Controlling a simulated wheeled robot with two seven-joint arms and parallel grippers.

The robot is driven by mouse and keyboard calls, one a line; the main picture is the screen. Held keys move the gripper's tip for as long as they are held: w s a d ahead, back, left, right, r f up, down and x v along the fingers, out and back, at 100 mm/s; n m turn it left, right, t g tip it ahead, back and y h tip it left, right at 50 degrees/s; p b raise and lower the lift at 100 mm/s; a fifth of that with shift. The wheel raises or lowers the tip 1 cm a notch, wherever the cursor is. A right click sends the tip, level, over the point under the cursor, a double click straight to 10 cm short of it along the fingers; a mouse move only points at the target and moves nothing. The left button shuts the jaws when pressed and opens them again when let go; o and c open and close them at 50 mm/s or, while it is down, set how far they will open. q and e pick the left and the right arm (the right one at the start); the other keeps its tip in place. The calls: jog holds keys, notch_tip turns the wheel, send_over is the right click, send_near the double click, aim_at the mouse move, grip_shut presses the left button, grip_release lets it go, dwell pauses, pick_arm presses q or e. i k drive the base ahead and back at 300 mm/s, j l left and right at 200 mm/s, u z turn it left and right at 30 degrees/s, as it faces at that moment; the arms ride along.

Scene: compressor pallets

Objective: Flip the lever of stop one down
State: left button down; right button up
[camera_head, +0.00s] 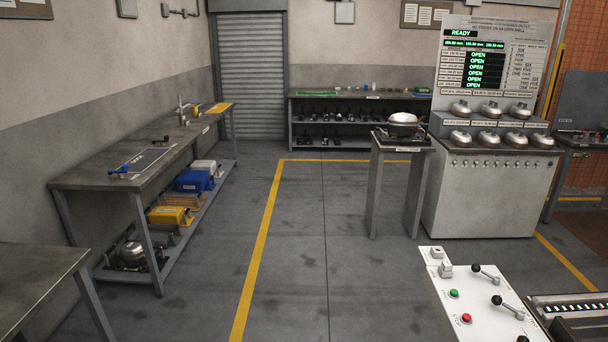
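A white control panel (450,300) stands at the lower right and is cut off by the bottom edge of the head view. It carries metal levers with black ball knobs: an upper lever (488,275) and a middle lever (509,307). A third black knob (522,339) shows at the bottom edge. Both visible levers slant from the knob at upper left to the pivot at lower right. The labels are too small to read, so I cannot tell which lever is stop one's. Neither of my grippers is in view.
A green button (454,293) and a red button (466,318) sit beside the levers. A roller conveyor (570,305) adjoins the panel on the right. A small stand (402,145) and a grey cabinet (485,195) are behind. The floor (310,250) left of the panel is clear.

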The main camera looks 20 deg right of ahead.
aim_at(475, 267)
jog(key=i+l+z, duration=0.1)
jog(key=i+z, duration=0.3)
jog(key=i, duration=0.3)
jog(key=i+j+z, duration=0.1)
jog(key=i+z, duration=0.3)
jog(key=i, duration=0.35)
jog(key=i+z, duration=0.4)
jog(key=i+j+z, duration=0.15)
jog(key=z, duration=0.25)
jog(key=i+j+z, duration=0.4)
jog(key=i+z, duration=0.15)
jog(key=z, duration=0.25)
jog(key=i+j+z, duration=0.1)
jog(key=z, duration=0.3)
jog(key=i+j+z, duration=0.15)
jog(key=z, duration=0.25)
jog(key=i+j+z, duration=0.1)
jog(key=z, duration=0.3)
jog(key=i+j+z, duration=0.2)
jog(key=z, duration=0.25)
jog(key=i+j+z, duration=0.1)
jog(key=j+z, duration=0.3)
jog(key=i+j+z, duration=0.1)
jog(key=j+z, duration=0.35)
jog(key=l, duration=0.15)
